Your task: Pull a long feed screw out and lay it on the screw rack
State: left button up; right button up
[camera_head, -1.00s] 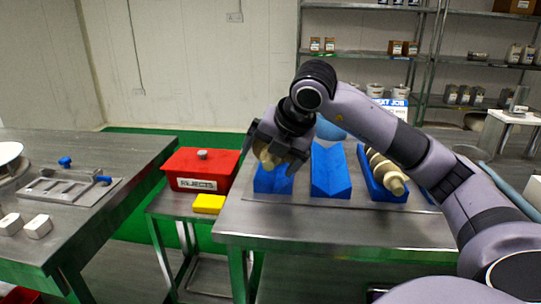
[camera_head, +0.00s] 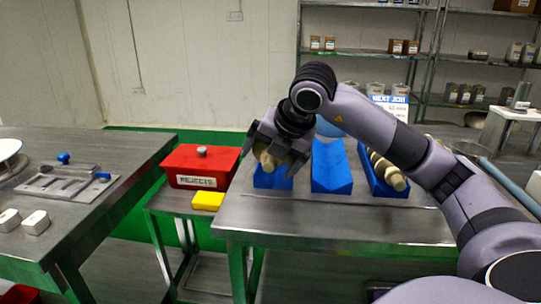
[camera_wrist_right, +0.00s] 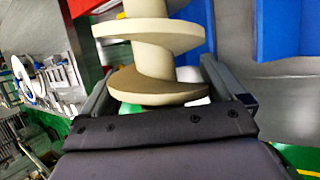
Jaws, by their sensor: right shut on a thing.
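My right gripper (camera_head: 278,150) is shut on a beige feed screw (camera_head: 264,157) and holds it at the left blue cradle (camera_head: 272,180) of the screw rack. The head view does not show clearly whether the screw touches the cradle. In the right wrist view, the screw's broad spiral flights (camera_wrist_right: 150,45) stand between the two fingers (camera_wrist_right: 157,90). The middle blue cradle (camera_head: 331,172) is empty. Another beige screw (camera_head: 388,170) lies in the right blue cradle (camera_head: 377,185). My left gripper is out of view.
A red REJECTS bin (camera_head: 200,168) and a yellow block (camera_head: 208,201) stand left of the rack table (camera_head: 330,225). A NEXT JOB sign (camera_head: 392,103) stands behind the rack. The table's front strip is clear. Another metal table (camera_head: 85,215) is at left.

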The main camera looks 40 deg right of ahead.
jog(key=shift+r+p, duration=1.3)
jog(key=shift+r, duration=0.65)
jog(key=o, duration=1.1)
jog(key=shift+c, duration=0.2)
jog(key=p+v, duration=0.3)
jog(key=v, duration=0.4)
jog(key=shift+s, duration=0.15)
